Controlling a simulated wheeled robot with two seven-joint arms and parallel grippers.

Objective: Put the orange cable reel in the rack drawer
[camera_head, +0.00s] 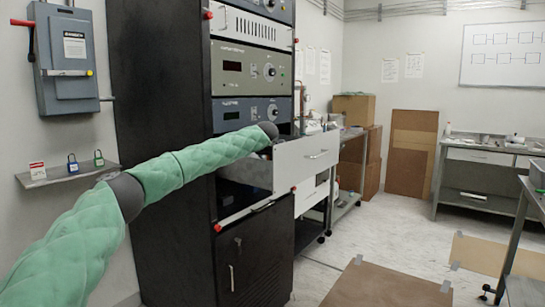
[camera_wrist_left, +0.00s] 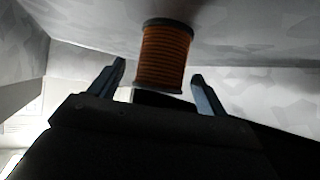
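The rack drawer (camera_head: 307,158) is pulled out of the black rack, its pale front panel facing right. My left arm reaches in from the left and its end is over the open drawer; the gripper itself is hidden in the head view. In the left wrist view, the orange cable reel (camera_wrist_left: 165,50) with dark end flanges is just beyond my left gripper (camera_wrist_left: 158,70), against a grey mottled surface. The two fingers are spread apart, with the reel lined up between them and a gap visible on the left side. My right gripper is in neither view.
The black rack (camera_head: 165,120) with instrument panels stands beside the drawer. A wall shelf (camera_head: 65,177) with padlocks is at left. A brown board (camera_head: 385,287) lies at front right, cardboard boxes (camera_head: 355,108) stand behind, and open floor (camera_head: 390,225) lies between.

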